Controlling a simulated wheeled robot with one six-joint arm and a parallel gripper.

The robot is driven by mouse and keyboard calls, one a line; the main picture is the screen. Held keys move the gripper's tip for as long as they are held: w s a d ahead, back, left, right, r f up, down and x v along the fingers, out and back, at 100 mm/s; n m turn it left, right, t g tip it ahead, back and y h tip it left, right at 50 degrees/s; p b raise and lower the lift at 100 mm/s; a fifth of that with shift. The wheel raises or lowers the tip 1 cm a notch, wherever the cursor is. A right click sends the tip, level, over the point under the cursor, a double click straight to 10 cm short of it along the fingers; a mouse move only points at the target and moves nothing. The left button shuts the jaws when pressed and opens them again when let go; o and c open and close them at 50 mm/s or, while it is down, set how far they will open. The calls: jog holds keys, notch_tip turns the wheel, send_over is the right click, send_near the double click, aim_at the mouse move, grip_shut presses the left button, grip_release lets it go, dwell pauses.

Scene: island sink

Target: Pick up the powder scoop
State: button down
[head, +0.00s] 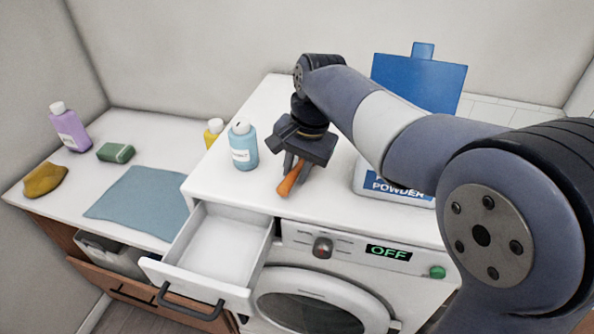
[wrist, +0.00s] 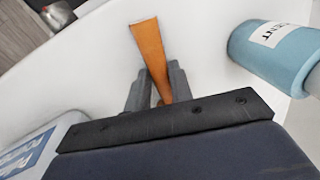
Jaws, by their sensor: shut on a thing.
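The powder scoop (head: 289,181) shows as an orange piece at my gripper, above the white top of the washing machine. In the wrist view the orange scoop (wrist: 150,48) runs between the two grey fingers and sticks out past them. My gripper (head: 293,172) is shut on it; the fingers (wrist: 155,82) also show in the wrist view. The part of the scoop deeper between the fingers is hidden. I cannot tell whether the scoop touches the surface below.
A blue bottle (head: 243,146) stands left of my gripper. A powder box (head: 400,190) stands to the right, partly behind my arm. A blue board (head: 420,82) leans at the back. The white drawer (head: 215,248) is open and looks empty. A blue cloth (head: 140,205) lies left.

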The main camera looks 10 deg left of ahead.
aim_at(296, 170)
jog(key=shift+r, duration=0.1)
notch_tip(296, 170, up, 10)
dwell(0.5)
